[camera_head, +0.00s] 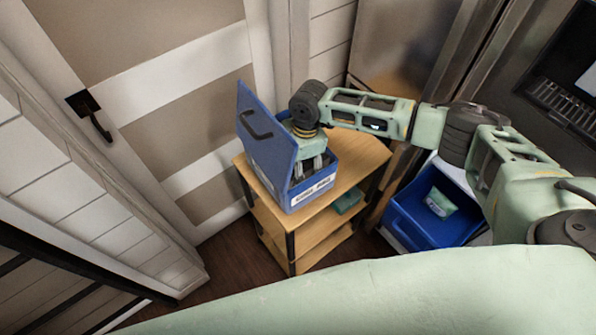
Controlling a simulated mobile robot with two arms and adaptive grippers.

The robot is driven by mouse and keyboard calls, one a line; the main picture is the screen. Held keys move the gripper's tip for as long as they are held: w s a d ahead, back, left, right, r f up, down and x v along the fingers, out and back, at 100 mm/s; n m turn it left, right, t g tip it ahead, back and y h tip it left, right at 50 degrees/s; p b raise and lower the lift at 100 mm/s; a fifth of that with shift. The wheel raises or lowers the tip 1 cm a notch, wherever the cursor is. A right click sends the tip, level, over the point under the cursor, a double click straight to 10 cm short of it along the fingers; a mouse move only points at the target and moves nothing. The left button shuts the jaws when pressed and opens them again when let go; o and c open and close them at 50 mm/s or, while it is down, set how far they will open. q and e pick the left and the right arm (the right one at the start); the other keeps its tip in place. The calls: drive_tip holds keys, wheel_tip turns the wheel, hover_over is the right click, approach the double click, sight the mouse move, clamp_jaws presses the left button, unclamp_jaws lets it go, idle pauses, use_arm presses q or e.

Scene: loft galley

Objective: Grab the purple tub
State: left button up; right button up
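No purple tub can be made out. A blue box (318,188) with a white label stands on a wooden shelf unit, its lid (266,135) raised on the left side. My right gripper (309,168) comes in from the right and points down into the open box. Its fingers are partly hidden by the box walls, and whether they hold anything cannot be seen. The inside of the box is mostly hidden by the lid and the gripper. My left gripper is not in view.
The wooden shelf unit (353,158) has lower shelves with a green item (348,200) on one. A blue bin (417,229) holding a pale green item (440,202) stands to the right. A door with a black handle (92,116) is at the left. Dark floor (232,262) shows before the shelf.

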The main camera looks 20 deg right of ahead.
drive_tip(key=shift+f, duration=0.1)
drive_tip(key=shift+c, duration=0.2)
drive_tip(key=c, duration=1.3)
drive_tip(key=shift+c, duration=0.2)
drive_tip(key=shift+r+p, duration=1.4)
drive_tip(key=shift+r, duration=0.1)
drive_tip(key=shift+w+a, duration=0.1)
